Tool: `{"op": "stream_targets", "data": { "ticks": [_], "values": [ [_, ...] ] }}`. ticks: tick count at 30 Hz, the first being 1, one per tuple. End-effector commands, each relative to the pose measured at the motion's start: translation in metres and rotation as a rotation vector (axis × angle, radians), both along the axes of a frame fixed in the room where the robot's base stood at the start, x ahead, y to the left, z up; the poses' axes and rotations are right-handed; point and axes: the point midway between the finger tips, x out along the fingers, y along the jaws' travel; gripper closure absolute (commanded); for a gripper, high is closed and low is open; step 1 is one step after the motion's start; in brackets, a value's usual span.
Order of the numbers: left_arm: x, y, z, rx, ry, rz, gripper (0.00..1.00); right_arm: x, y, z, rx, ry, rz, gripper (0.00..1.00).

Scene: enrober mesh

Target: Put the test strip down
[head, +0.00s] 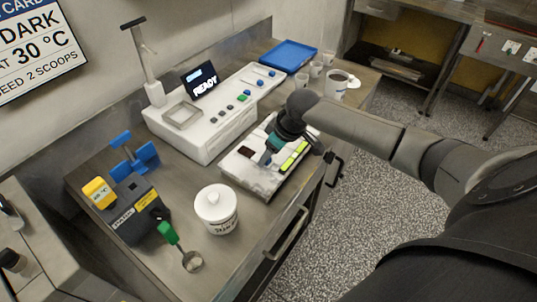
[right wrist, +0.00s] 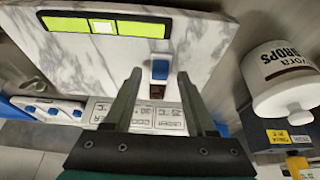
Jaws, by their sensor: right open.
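The test strip (right wrist: 160,70) shows a blue end and a dark brown end in the right wrist view. It appears to lie on the white marble slab (right wrist: 210,30), between my right fingertips, with gaps on both sides. My right gripper (right wrist: 158,76) is open. In the head view my right gripper (head: 266,158) is low over the slab (head: 232,165), and the arm hides part of it. A yellow-green level (right wrist: 105,26) lies on the slab; a printed card (right wrist: 155,118) shows past its edge, partly behind the fingers. My left gripper is not in view.
A white machine (head: 205,135) reading READY stands behind the slab. A lidded white jar (head: 217,210), green-handled scoop (head: 178,245) and dark box (head: 133,208) are at the left. A blue tray (head: 288,55), cups and a mug (head: 337,84) stand at the far end.

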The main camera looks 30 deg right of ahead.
Motion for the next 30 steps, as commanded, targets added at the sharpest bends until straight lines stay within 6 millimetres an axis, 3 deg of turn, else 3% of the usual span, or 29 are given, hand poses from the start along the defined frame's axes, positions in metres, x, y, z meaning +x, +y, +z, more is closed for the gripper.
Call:
{"op": "stream_targets", "data": {
  "ticks": [15,21,30],
  "values": [
    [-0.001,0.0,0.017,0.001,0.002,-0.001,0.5,-0.034,-0.015,0.09,-0.002,0.001,0.001,0.44],
    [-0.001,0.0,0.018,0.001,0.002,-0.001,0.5,-0.039,-0.016,0.104,0.0,0.001,0.0,0.44],
    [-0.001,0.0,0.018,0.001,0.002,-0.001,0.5,-0.04,-0.016,0.105,0.0,0.001,0.0,0.44]
  ]
}}
